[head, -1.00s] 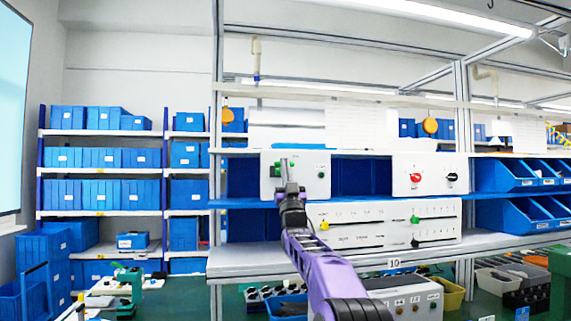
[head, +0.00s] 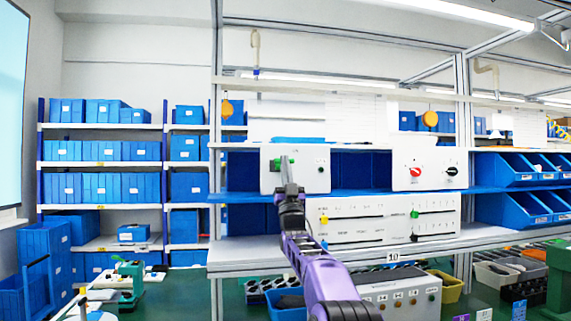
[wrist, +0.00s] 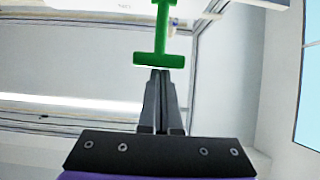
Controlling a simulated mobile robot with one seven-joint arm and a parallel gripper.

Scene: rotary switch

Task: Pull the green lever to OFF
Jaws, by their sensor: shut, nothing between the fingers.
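The green lever (head: 283,161) is on a small white box (head: 316,170) on the bench shelf. In the head view my arm hides much of it. In the wrist view the green lever (wrist: 159,32) shows as a stem ending in a wide crossbar. My gripper (wrist: 160,72) is shut and empty, with its fingertips just below the middle of the crossbar in that picture. I cannot tell whether they touch it. In the head view my gripper (head: 288,172) is in front of the box. The lever's ON and OFF marks cannot be read.
A white box with a red knob (head: 414,171) and a black knob (head: 451,171) stands to the right on the same shelf. Below is a long white slider panel (head: 360,220). Blue bins (head: 515,170) fill the right end.

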